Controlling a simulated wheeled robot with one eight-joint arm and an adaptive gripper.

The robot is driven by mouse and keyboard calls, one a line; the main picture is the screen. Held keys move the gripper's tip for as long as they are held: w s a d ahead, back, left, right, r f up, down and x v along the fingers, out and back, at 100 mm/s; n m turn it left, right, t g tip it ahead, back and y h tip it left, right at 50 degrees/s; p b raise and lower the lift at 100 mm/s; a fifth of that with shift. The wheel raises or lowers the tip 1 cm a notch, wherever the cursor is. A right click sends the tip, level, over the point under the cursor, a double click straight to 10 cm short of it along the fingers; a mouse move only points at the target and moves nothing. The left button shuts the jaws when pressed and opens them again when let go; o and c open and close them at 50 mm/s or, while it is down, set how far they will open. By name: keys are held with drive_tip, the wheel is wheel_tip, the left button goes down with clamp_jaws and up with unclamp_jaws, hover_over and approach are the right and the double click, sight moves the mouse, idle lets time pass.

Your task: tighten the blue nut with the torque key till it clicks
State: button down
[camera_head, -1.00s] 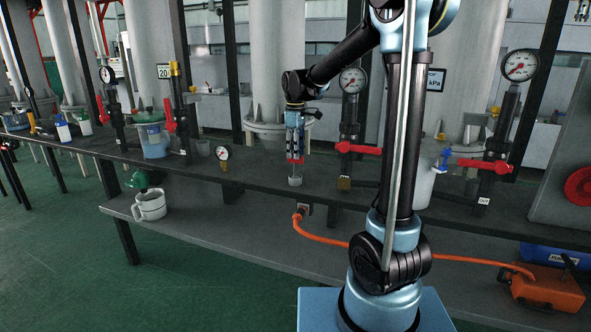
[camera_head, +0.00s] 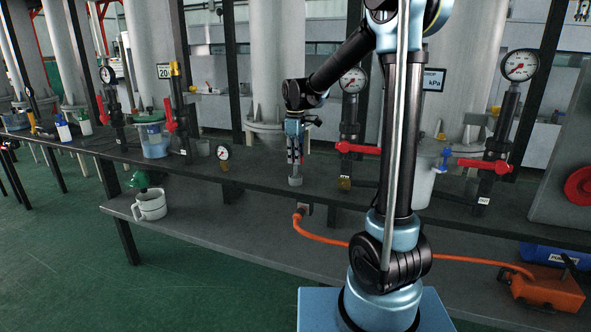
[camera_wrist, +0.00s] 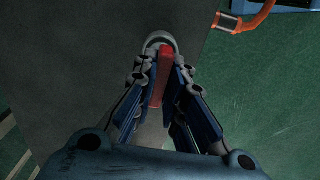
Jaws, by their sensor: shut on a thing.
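My gripper (camera_head: 294,158) points down above the front edge of the dark bench. It is shut on a slim red bar (camera_wrist: 162,75), which looks like the torque key. In the wrist view the bar lies between the two fingers, its far end at a round grey cup-like piece (camera_wrist: 160,40). In the head view this grey piece (camera_head: 295,182) is right below the fingertips, at the bench edge. The fingers hide much of the key, and I cannot tell whether it still sits in the grey piece. I cannot make out the blue nut for sure.
Red-handled valves (camera_head: 358,148) and upright gauges (camera_head: 520,66) stand to the right of my gripper. A small gauge (camera_head: 223,153) stands to its left.

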drive_tip(key=shift+r, duration=0.1)
drive_tip(key=shift+r, duration=2.9)
drive_tip(key=shift+s, duration=0.1)
